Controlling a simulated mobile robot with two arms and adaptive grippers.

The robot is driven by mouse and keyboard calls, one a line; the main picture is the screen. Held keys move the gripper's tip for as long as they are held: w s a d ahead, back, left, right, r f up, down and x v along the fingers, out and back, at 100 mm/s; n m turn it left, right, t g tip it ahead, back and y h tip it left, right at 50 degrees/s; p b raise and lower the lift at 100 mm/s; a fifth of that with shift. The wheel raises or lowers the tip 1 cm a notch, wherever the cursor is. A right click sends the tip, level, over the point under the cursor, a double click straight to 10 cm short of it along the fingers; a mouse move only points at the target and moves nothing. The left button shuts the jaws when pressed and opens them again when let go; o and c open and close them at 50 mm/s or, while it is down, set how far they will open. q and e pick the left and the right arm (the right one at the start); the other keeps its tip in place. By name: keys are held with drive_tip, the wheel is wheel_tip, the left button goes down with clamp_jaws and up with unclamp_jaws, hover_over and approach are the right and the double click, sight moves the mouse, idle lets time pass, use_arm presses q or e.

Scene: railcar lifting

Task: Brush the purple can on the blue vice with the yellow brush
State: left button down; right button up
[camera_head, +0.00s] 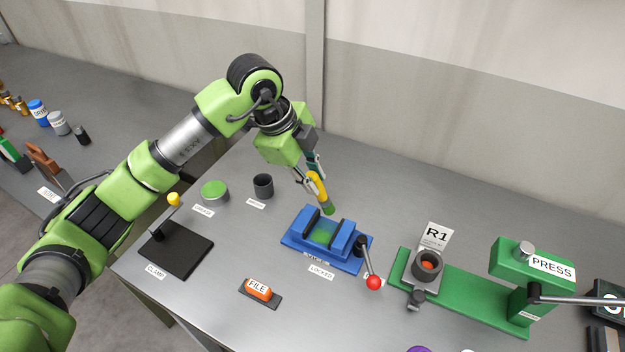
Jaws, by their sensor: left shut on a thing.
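My left gripper (311,181) reaches in from the upper left and is shut on the yellow brush (320,187). The brush points down, and its green tip is just above the far side of the blue vice (346,237). A small gap seems to show between tip and vice, but contact is hard to judge. Between the dark vice jaws I see a greenish surface (323,233), not a clearly purple can. A purple round thing (419,349) is cut off at the bottom edge. My right gripper is out of view.
The vice has a lever with a red knob (374,283). A green press (520,275) and an R1 fixture (428,267) stand to the right. An orange file (258,289) lies in front. A green-topped tin (214,191), dark cup (263,186) and black clamp plate (178,252) are left.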

use_arm(q)
drive_tip(key=shift+r, duration=0.45)
drive_tip(key=shift+r+p, duration=0.95)
drive_tip(key=shift+r, duration=0.55)
